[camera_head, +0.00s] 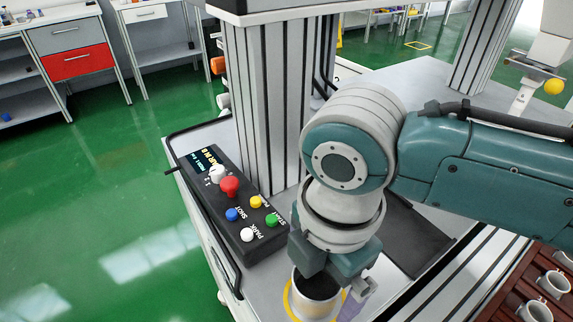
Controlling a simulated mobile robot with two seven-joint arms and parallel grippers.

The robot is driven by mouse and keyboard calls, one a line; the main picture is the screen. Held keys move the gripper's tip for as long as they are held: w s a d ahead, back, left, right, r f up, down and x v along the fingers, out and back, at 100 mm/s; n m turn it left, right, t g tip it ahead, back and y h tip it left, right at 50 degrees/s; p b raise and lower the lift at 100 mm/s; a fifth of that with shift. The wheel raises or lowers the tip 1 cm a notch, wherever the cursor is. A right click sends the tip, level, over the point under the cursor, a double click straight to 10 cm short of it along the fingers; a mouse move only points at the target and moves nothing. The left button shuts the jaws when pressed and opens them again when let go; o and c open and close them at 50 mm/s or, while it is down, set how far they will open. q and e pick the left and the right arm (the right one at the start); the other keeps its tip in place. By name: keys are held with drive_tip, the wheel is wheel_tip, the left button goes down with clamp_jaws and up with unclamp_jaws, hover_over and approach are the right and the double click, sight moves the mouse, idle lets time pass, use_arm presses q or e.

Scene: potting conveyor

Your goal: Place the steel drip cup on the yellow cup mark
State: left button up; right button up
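The steel drip cup (316,304) stands upright at the bottom centre of the head view, its dark mouth facing up. A yellow ring mark (289,306) on the grey worktop shows around its base on the left and right; the bottom of the picture cuts it off. My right gripper (335,279) points down directly over the cup. One silver fingertip is beside the cup's right rim. The other fingertip is hidden, so I cannot tell whether the fingers grip the cup. My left gripper is not in view.
A black control box (226,205) with coloured buttons and a red knob lies left of the cup. A grey post (268,110) rises behind it. A brown tray (497,303) with several light cups is at the lower right. A dark flat plate (420,237) lies behind my gripper.

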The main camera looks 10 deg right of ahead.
sight(320, 296)
wheel_tip(320, 296, up, 12)
drive_tip(key=p, duration=0.3)
drive_tip(key=s+a+f+m+t+y, duration=0.1)
drive_tip(key=s+a+f+m+y, duration=0.15)
drive_tip(key=s+m, duration=0.35)
drive_tip(key=s+d+m+t+h, duration=0.2)
drive_tip(key=s+d+m, duration=0.4)
drive_tip(key=d+m, duration=0.5)
drive_tip(key=m, duration=0.3)
drive_tip(key=shift+s+d, duration=0.2)
drive_tip(key=shift+h+b, duration=0.25)
drive_tip(key=shift+b, duration=0.05)
idle(0.3)
